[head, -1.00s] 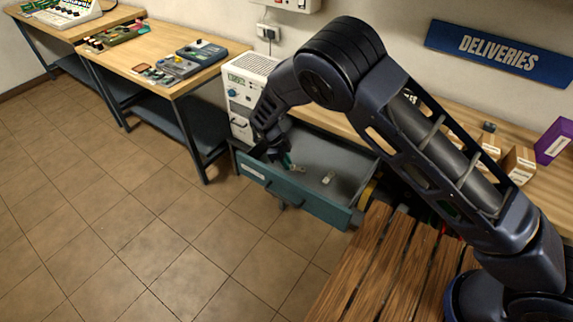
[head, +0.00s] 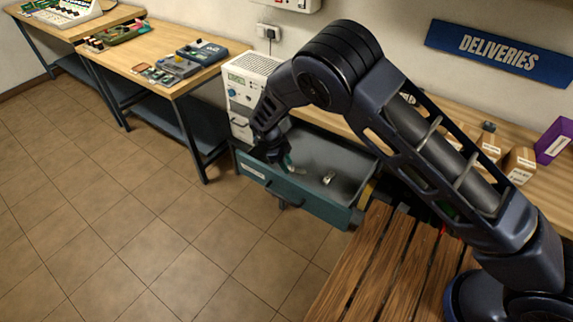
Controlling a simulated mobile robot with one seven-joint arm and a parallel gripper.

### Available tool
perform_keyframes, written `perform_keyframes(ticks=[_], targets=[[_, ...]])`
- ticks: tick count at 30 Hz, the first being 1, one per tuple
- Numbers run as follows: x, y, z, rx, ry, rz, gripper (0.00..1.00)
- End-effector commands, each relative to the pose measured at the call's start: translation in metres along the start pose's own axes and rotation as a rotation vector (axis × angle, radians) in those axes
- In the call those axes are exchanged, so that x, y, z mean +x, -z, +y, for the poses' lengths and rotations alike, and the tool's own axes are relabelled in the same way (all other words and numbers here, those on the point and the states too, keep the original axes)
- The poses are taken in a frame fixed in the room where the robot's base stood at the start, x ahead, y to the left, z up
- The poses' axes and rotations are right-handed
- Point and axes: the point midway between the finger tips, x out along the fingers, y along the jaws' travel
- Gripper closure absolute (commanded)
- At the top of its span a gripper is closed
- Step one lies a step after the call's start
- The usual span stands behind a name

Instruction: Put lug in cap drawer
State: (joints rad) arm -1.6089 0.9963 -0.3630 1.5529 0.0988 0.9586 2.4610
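The teal drawer (head: 318,204) stands pulled out below the bench, with a white label on its front at the left. My gripper (head: 286,166) is at the left part of the drawer, low over its inside. Its fingers are small and partly hidden by my wrist, so I cannot tell whether they are open or shut. A small greenish piece (head: 291,168) shows at the fingertips; I cannot tell whether it is held or is the lug. A small pale metallic piece (head: 328,178) lies on the drawer floor to the right.
A white instrument box (head: 240,95) stands just left of the drawer. Wooden slats (head: 360,270) lie in front at the right. Cardboard boxes (head: 519,163) and a purple box (head: 554,140) sit on the bench. The tiled floor (head: 130,220) at left is clear.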

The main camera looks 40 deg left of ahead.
Motion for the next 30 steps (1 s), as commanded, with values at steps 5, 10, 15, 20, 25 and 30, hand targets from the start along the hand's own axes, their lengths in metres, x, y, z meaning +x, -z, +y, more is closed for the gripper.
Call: perform_keyframes(ticks=[5, 10, 15, 20, 25, 30], targets=[[-0.026, -0.001, 0.0, -0.001, 0.002, -0.003, 0.6], [-0.06, -0.001, 0.0, -0.001, 0.002, -0.003, 0.6], [-0.09, -0.001, 0.0, -0.001, 0.002, -0.003, 0.6], [-0.108, -0.001, 0.0, -0.001, 0.001, -0.001, 0.6], [-0.116, 0.0, 0.0, 0.0, 0.0, 0.0, 0.6], [-0.117, 0.0, 0.0, 0.0, 0.0, 0.0, 0.6]])
